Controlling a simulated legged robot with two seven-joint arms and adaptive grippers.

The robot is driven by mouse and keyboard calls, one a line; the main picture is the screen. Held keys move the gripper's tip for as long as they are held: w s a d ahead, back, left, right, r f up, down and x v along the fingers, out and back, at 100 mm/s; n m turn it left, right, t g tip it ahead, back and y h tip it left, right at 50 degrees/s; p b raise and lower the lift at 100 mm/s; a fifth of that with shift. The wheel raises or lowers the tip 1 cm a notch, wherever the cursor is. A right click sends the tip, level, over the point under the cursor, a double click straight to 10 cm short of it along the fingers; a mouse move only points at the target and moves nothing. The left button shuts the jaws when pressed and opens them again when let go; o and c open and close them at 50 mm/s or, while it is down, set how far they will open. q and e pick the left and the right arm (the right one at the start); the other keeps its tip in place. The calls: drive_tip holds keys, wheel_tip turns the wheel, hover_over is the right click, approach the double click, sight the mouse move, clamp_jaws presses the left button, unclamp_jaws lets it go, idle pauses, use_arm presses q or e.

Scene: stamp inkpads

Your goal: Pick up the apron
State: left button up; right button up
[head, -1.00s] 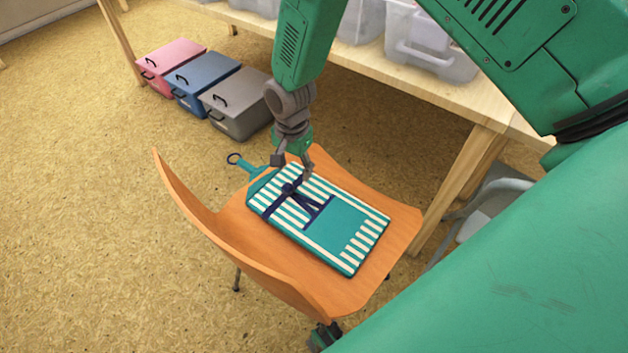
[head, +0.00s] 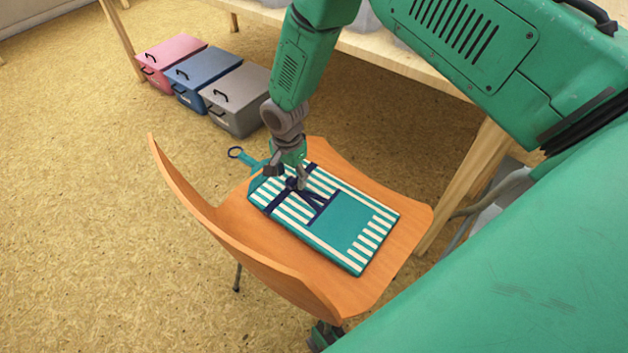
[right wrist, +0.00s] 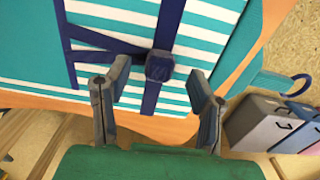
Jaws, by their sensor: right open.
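The apron (head: 347,228) lies folded flat on the seat of an orange wooden chair (head: 405,222). It is teal with white stripes, tied with navy straps and a knot, and a teal neck loop sticks out at its far left. My right gripper (head: 286,178) is over the knot end of the apron, pointing down. In the right wrist view the open fingers (right wrist: 160,100) stand either side of the navy knot (right wrist: 160,66), with nothing held between them. I cannot tell whether the fingertips touch the apron.
The chair's curved backrest (head: 205,225) rises at the left of the seat. A wooden table (head: 400,62) stands behind and to the right. Pink (head: 166,60), blue (head: 203,76) and grey (head: 238,98) lidded boxes sit on the floor. Open floor lies at the left.

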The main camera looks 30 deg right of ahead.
wheel_tip(320, 180, down, 2)
drive_tip(key=shift+a+f, duration=0.1)
drive_tip(key=shift+f, duration=0.1)
clamp_jaws()
